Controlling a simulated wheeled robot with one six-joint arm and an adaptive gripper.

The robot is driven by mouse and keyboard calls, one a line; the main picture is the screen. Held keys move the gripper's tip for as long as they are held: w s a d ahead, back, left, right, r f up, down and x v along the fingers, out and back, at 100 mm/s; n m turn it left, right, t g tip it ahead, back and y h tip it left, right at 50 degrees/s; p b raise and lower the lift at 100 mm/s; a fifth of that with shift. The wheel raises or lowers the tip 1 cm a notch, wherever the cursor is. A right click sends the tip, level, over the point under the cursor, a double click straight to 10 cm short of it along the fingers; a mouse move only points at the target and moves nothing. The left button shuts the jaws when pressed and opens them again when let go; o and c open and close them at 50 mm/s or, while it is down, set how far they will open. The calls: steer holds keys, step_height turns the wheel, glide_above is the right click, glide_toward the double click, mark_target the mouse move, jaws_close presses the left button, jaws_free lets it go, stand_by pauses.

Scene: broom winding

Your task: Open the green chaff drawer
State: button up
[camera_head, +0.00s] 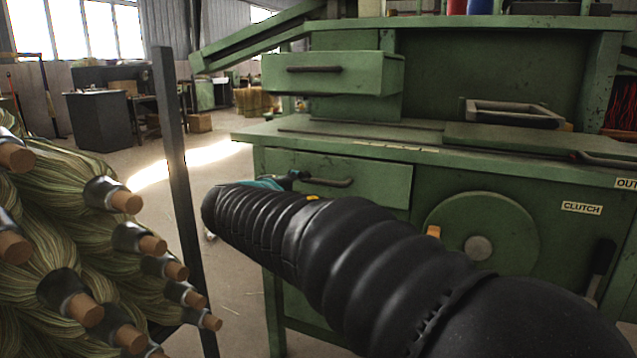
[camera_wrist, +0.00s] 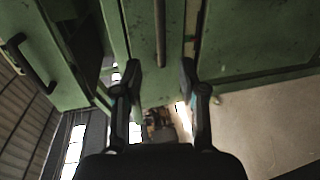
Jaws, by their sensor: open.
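The green machine has two drawers in the head view. The upper green drawer (camera_head: 350,76) stands out from the machine above the worktop, with a dark bar handle. The lower green drawer (camera_head: 385,182) sits under the worktop and looks flush, its handle (camera_head: 332,182) partly behind my gripper. I cannot tell by label which is the chaff drawer. My gripper (camera_head: 280,181) is in front of the lower drawer's left part, mostly hidden by my arm. In the wrist view my gripper (camera_wrist: 161,68) is open, with a dark bar (camera_wrist: 160,30) lined up between its fingers; contact is unclear.
Bundled brooms (camera_head: 70,230) with wooden ends fill the left, beside a dark upright post (camera_head: 178,180). A round clutch disc (camera_head: 480,235) and a lever are on the machine's front right. Open floor (camera_head: 235,260) lies between the post and the machine.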

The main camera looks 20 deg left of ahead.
mark_target(322, 183)
steer(key=p+x, duration=0.1)
steer(key=x, duration=1.1)
steer(key=shift+w+f, duration=0.15)
steer(key=shift+w, duration=0.1)
